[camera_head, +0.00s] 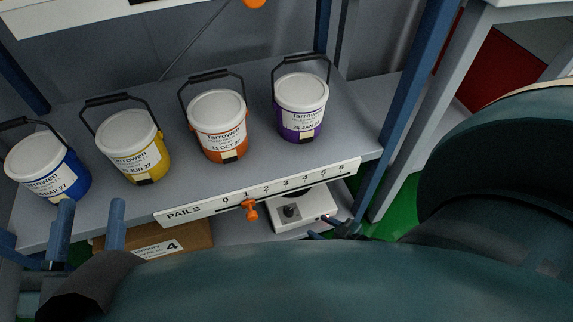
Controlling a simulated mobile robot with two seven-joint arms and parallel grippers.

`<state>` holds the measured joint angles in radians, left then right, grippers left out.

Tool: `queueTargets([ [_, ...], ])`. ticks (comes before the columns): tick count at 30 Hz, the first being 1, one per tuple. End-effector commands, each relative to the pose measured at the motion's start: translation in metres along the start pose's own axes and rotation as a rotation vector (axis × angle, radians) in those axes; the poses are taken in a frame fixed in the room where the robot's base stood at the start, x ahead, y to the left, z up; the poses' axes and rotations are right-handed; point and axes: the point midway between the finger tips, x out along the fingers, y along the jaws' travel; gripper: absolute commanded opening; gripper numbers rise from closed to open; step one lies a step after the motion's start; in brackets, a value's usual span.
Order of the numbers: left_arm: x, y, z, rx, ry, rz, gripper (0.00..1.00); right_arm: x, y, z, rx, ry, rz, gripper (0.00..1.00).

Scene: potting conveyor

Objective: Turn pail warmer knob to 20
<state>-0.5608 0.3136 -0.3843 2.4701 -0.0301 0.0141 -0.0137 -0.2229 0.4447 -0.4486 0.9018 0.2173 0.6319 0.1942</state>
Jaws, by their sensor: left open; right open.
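A white box (312,214) with a dark round knob (291,211) stands on the lower shelf, under the front edge of the pail shelf; it looks like the pail warmer. The knob's setting is too small to read. My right gripper (333,229) is open just in front of the box's lower right side, partly hidden by my teal arm; I cannot tell whether it touches the box. My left gripper (91,210) is open and empty at the lower left, its two blue fingers pointing up in front of the shelf edge, away from the knob.
Blue (46,168), yellow (132,148), orange (218,127) and purple (301,107) pails stand on the shelf (170,208). A PAILS scale (300,183) with an orange slider (249,210) near 1 runs along its edge. A cardboard box (150,242) sits below. A blue post (395,120) stands right.

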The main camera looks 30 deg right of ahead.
Motion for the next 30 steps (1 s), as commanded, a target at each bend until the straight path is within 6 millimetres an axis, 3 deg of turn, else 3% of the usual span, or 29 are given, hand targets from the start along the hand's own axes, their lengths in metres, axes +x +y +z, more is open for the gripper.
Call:
queueTargets([
  [9, 0.014, -0.011, -0.027, 0.157, 0.241, 0.026, 0.47, 0.068, 0.0, 0.003, -0.001, 0.004, 0.0, 0.47],
  [15, 0.017, -0.013, -0.05, 0.253, 0.393, 0.043, 0.47, 0.103, 0.0, 0.002, 0.0, 0.004, 0.0, 0.47],
  [21, 0.016, -0.013, -0.065, 0.306, 0.476, 0.052, 0.47, 0.119, 0.0, 0.0, 0.0, 0.002, 0.0, 0.47],
  [30, 0.016, -0.013, -0.068, 0.314, 0.491, 0.054, 0.47, 0.121, 0.0, -0.001, 0.0, 0.001, 0.0, 0.47],
])
